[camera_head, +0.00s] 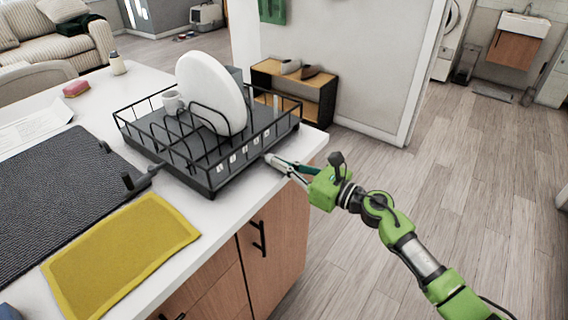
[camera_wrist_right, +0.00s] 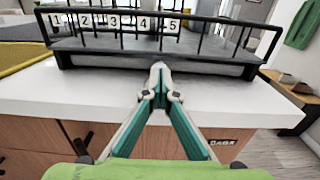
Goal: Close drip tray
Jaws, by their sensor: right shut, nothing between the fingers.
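The black wire dish rack (camera_head: 209,132) stands at the corner of the white island top. The drip tray (camera_head: 245,158) is the flat dark base under the rack, and its front edge also shows in the right wrist view (camera_wrist_right: 150,64). My right gripper (camera_head: 268,158) is at the tray's near front side, over the counter edge. In the right wrist view its fingertips (camera_wrist_right: 158,68) are together, empty, and at or touching the tray's front edge; exact contact is hard to tell. How far the tray sticks out is not clear. My left gripper is not in view.
A white plate (camera_head: 212,92) and a cup (camera_head: 172,101) are in the rack. A yellow cloth (camera_head: 122,252) and a dark ribbed mat (camera_head: 62,192) lie to the left. Cabinet doors with a black handle (camera_head: 259,238) are below. Open floor lies to the right.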

